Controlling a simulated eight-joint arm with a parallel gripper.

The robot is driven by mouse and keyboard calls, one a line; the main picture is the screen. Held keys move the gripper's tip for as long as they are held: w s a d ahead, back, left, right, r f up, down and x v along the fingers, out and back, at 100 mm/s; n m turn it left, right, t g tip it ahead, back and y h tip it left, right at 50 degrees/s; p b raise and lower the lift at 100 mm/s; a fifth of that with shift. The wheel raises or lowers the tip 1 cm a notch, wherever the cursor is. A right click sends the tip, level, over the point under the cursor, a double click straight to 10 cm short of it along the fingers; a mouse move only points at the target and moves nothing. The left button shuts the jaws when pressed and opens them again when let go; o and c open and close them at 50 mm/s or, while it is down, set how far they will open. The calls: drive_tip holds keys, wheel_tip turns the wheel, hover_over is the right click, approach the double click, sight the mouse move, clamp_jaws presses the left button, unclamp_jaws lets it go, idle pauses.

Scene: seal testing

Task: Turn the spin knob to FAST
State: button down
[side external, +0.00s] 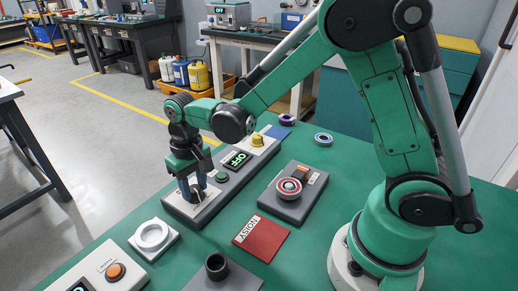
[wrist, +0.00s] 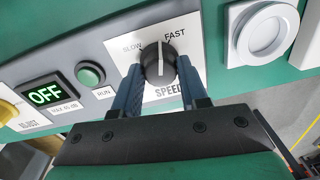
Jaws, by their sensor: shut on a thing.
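The black spin knob (wrist: 159,66) sits on a white plate marked SLOW, FAST and SPEED in the wrist view. Its white pointer line runs nearly straight up the picture, between the SLOW and FAST labels. My gripper (wrist: 160,72) has one blue finger on each side of the knob and is shut on it. In the side view my gripper (side external: 192,192) points down at the near end of the grey control panel (side external: 228,183), and its fingers mostly hide the knob. The panel's display (wrist: 46,95) reads OFF.
A green RUN button (wrist: 90,74) and a yellow knob (side external: 258,140) share the panel. A white ring fixture (side external: 153,236), a red NOISY card (side external: 262,238), a black cup (side external: 217,267) and a grey block with a ring (side external: 289,190) stand nearby on the green table.

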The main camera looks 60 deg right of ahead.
sight(196, 188)
drive_tip(key=shift+m, duration=2.2)
drive_tip(key=shift+c, duration=2.3)
unclamp_jaws()
drive_tip(key=shift+r, duration=0.1)
drive_tip(key=shift+d+r, duration=0.1)
drive_tip(key=shift+r, duration=2.6)
